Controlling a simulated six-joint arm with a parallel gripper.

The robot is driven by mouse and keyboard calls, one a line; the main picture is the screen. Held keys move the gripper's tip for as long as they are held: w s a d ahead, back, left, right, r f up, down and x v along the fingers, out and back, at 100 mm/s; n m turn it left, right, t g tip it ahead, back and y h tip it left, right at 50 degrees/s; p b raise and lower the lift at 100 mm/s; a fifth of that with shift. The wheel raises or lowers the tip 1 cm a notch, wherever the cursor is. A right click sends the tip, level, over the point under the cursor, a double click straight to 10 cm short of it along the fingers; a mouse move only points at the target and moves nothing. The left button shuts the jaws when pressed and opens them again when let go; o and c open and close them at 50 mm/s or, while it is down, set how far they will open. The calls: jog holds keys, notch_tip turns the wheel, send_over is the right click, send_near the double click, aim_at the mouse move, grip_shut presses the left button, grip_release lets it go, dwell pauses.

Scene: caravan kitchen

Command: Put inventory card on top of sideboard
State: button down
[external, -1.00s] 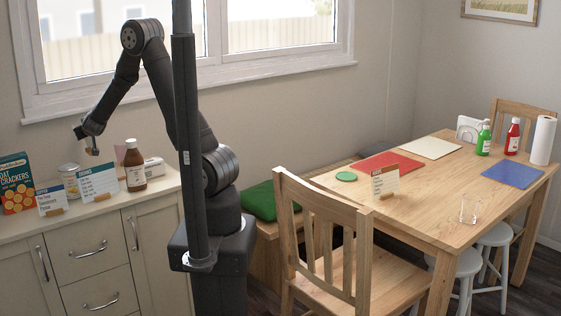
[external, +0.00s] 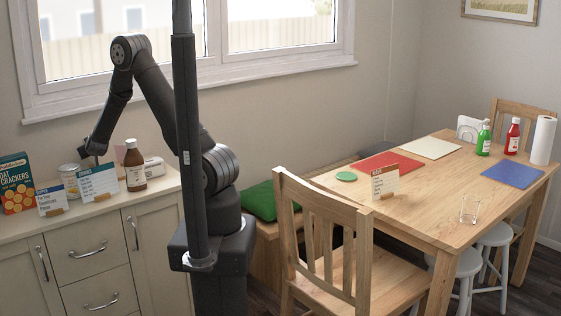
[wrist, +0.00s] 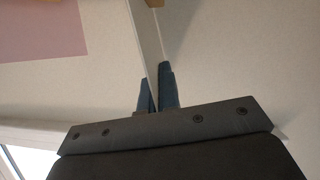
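Two upright cards with blue headings and wooden feet stand on the sideboard (external: 60,226): a left card (external: 52,200) and a right card (external: 99,182). A third card (external: 385,183) stands on the dining table. Their print is too small for me to tell which is the inventory card. My gripper (external: 92,158) is low over the sideboard, at the upper edge of the right card. In the wrist view, a thin pale card (wrist: 143,50) runs edge-on to between my two dark fingers (wrist: 157,92), with wood at its far end. Whether the fingers press on it is unclear.
A cracker box (external: 16,184), a pale jar (external: 69,181) and a brown bottle (external: 134,165) crowd the sideboard around the cards. A pink patch (wrist: 40,28) shows in the wrist view. The dining table (external: 425,215) is far to the right.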

jog(key=shift+f, duration=0.4)
jog(key=shift+f, duration=0.5)
jog(key=c, duration=2.1)
grip_release()
jog(key=shift+f, duration=0.1)
jog(key=o, duration=0.5)
